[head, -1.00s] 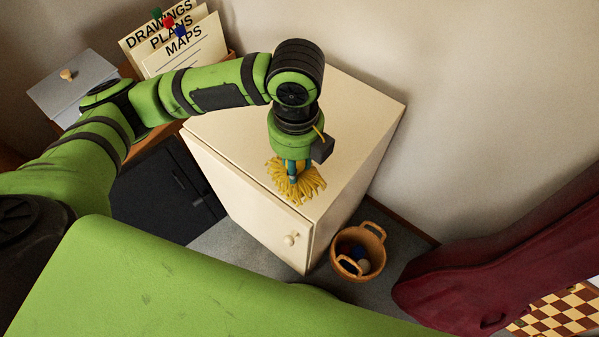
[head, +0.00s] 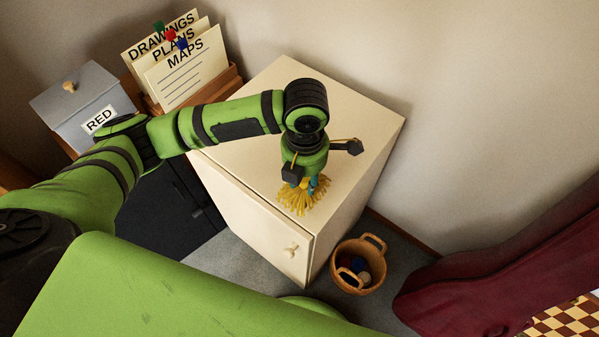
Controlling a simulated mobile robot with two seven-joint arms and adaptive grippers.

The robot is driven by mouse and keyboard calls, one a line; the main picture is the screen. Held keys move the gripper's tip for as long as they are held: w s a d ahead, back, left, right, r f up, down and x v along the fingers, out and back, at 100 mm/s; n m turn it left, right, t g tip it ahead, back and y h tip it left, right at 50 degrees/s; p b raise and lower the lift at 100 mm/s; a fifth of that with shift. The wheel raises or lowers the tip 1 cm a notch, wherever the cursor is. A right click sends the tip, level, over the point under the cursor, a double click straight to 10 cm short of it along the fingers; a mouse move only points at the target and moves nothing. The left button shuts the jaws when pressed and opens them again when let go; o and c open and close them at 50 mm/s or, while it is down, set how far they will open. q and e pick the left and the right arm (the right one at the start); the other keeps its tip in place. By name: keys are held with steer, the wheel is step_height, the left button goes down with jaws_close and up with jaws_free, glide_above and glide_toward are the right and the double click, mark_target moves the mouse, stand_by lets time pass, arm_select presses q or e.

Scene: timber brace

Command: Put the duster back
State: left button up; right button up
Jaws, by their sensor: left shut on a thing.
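The duster (head: 302,197) has yellow strands and a bit of teal above them. It is at the front part of the cream cabinet's top (head: 357,120), strands down. I cannot tell if the strands touch the top. My left gripper (head: 311,178) points down and is shut on the duster, just above the strands. The gripper and wrist hide most of the handle. My right gripper is not in view.
A wicker basket (head: 375,278) with several balls stands on the floor right of the cabinet. A grey box marked RED (head: 85,105) and a file holder (head: 208,88) with cards are at the upper left. A dark red cloth shape (head: 510,245) is at the right.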

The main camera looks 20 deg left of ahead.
arm_select(q)
steer(key=w+f, duration=0.1)
steer(key=w+a+f, duration=0.1)
steer(key=w, duration=0.1)
steer(key=w+a+f, duration=0.1)
steer(key=shift+w+a+p, duration=0.2)
steer(key=shift+p, duration=0.15)
step_height(320, 180, down, 3)
steer(key=shift+p, duration=0.5)
steer(key=shift+f, duration=0.5)
steer(key=shift+f, duration=0.1)
steer(key=o, duration=1.1)
step_height(320, 180, up, 12)
steer(key=b, duration=0.1)
